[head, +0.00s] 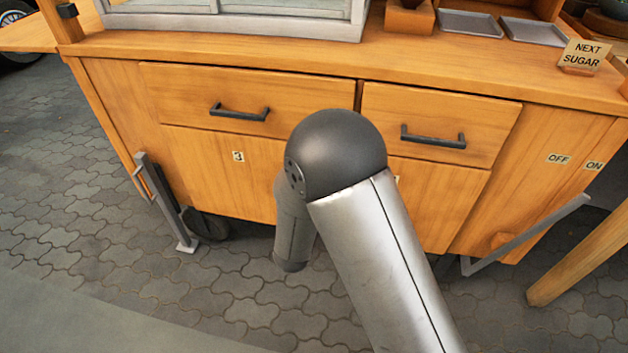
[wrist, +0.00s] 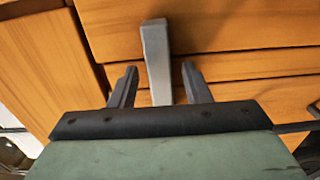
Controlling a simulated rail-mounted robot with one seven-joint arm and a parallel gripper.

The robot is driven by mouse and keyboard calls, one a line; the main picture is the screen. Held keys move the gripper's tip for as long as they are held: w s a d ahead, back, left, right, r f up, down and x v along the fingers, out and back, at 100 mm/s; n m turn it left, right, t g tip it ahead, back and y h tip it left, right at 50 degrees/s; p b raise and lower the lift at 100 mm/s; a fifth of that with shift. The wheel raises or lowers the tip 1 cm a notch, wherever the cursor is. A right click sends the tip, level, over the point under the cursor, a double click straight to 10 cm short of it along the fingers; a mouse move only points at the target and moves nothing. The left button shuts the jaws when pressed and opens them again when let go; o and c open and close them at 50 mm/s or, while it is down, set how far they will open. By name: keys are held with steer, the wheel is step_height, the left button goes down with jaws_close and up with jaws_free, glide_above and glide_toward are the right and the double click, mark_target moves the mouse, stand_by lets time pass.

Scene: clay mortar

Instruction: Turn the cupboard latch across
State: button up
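The cupboard latch (wrist: 156,50) is a grey flat bar. In the wrist view it points up and down the picture against the orange wooden cupboard front (wrist: 220,25). My gripper (wrist: 160,72) is open, with one dark finger on each side of the latch. The latch's lower end is hidden behind my gripper's body. In the head view my arm covers the middle of the cupboard (head: 215,160) and hides the latch and my gripper.
Two drawers with dark handles, left (head: 240,112) and right (head: 433,138), sit above the cupboard doors. A grey metal bar (head: 530,235) sticks out at the lower right, and a metal stand (head: 165,205) is at the left. Paved floor (head: 60,210) lies open in front.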

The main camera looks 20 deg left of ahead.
steer(key=s+p, duration=0.2)
steer(key=s, duration=1.5)
steer(key=shift+s+d+p, duration=0.2)
steer(key=shift+d+p, duration=0.15)
